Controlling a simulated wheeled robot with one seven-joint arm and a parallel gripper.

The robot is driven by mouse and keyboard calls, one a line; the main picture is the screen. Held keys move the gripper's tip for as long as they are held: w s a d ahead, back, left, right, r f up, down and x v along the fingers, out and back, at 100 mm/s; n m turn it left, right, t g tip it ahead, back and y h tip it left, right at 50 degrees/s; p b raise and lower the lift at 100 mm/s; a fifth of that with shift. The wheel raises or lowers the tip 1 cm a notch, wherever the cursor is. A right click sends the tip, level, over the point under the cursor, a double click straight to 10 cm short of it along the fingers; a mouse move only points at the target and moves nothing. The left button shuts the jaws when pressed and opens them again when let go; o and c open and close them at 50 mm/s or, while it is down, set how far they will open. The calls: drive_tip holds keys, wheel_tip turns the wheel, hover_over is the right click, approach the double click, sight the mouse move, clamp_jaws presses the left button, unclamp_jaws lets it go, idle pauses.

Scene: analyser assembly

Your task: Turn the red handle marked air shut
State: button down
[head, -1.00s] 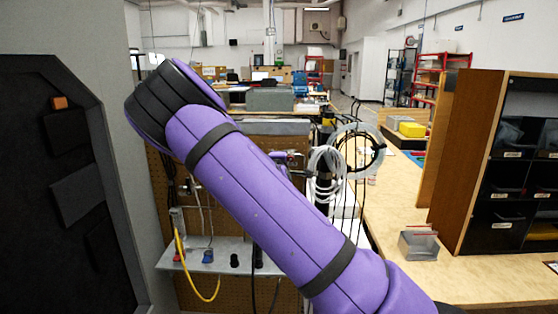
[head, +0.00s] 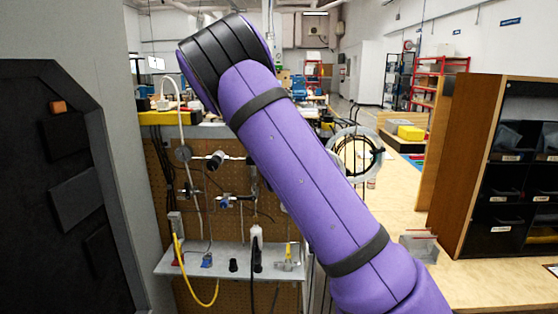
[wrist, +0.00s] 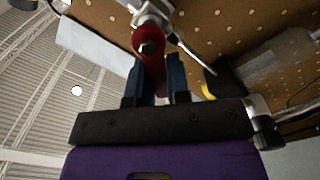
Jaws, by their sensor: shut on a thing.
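The red handle (wrist: 150,42) shows in the wrist view, with its round end on a metal valve fitting (wrist: 150,12) at the pegboard. My gripper (wrist: 157,68) is shut on the handle, with one blue finger on each side of it. The lower part of the handle lies between the fingers and is partly hidden. No air marking can be read. In the head view my purple arm reaches toward the pegboard (head: 160,185) and hides the gripper and the red handle.
A grey shelf (head: 215,262) below carries small fittings and a yellow hose (head: 184,262). A coiled hose (head: 357,152) hangs right of my arm. A dark panel (head: 70,270) stands close on the left.

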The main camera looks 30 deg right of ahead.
drive_tip(key=m, duration=0.3)
drive_tip(key=d+r+m, duration=0.1)
drive_tip(key=shift+s+m, duration=0.4)
drive_tip(key=m, duration=0.2)
drive_tip(key=d+m, duration=0.1)
drive_tip(key=shift+s+r+m, duration=0.2)
drive_tip(key=shift+s+m, duration=0.15)
drive_tip(key=shift+m, duration=0.05)
drive_tip(key=shift+s+d+m, duration=0.15)
drive_tip(key=shift+d+m, duration=0.15)
drive_tip(key=shift+m, duration=0.6)
drive_tip(key=c, duration=1.1)
unclamp_jaws()
drive_tip(key=v, duration=1)
drive_tip(key=shift+s+a, duration=0.25)
drive_tip(key=shift+s, duration=0.1)
